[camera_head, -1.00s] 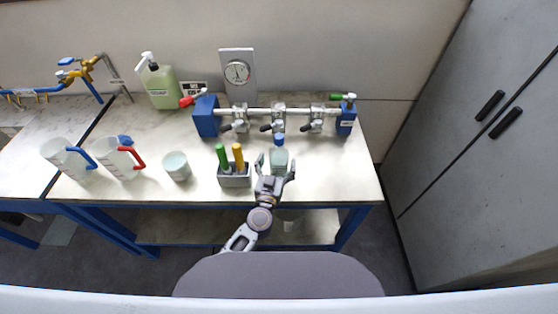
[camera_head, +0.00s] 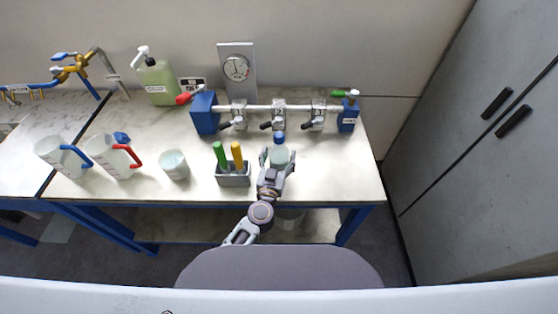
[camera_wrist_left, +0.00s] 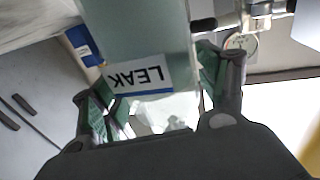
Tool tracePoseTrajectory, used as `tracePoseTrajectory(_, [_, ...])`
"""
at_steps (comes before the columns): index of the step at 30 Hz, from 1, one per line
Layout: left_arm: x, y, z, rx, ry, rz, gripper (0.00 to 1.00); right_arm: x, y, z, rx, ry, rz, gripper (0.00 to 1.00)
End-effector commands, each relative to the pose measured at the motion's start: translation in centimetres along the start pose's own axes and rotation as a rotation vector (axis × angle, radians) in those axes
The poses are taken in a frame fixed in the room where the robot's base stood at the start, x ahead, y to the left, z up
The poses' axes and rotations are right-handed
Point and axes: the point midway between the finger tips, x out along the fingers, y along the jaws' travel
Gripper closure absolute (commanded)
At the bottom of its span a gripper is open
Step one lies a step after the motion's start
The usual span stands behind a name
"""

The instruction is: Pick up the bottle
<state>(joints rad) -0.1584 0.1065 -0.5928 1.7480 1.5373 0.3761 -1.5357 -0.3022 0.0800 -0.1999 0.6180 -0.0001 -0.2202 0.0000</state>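The bottle (camera_head: 280,156) is pale and translucent with a blue cap, and stands upright near the front of the bench. In the left wrist view the bottle (camera_wrist_left: 140,35) fills the upper middle and carries a white "LEAK" label, upside down. My left gripper (camera_head: 277,158) reaches in from the front with one finger on each side of the bottle. In the left wrist view its green-padded fingers flank the bottle and look open; I cannot tell whether either pad touches it. My right gripper is not in view.
Just left of the gripper is a grey holder (camera_head: 233,181) with green and yellow handles. A pipe rig (camera_head: 262,108) with valves runs behind the bottle. A white cup (camera_head: 174,165) and two handled jugs stand further left. The bench to the right is clear.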

Motion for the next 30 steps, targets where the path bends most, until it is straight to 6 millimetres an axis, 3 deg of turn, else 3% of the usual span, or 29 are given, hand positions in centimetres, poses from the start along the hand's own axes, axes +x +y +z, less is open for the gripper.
tracePoseTrajectory(1, [0.0,0.0,0.0,0.0,0.0,0.0,0.38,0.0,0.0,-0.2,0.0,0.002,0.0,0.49])
tracePoseTrajectory(10, [0.0,0.0,0.0,0.0,0.0,0.0,0.76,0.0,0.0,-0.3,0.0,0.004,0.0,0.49])
tracePoseTrajectory(22, [0.0,0.0,-0.4,0.0,0.002,0.0,0.76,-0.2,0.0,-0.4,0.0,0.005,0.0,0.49])
tracePoseTrajectory(30, [0.0,0.0,-1.8,-0.002,0.002,-0.001,0.76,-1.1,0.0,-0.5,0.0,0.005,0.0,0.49])
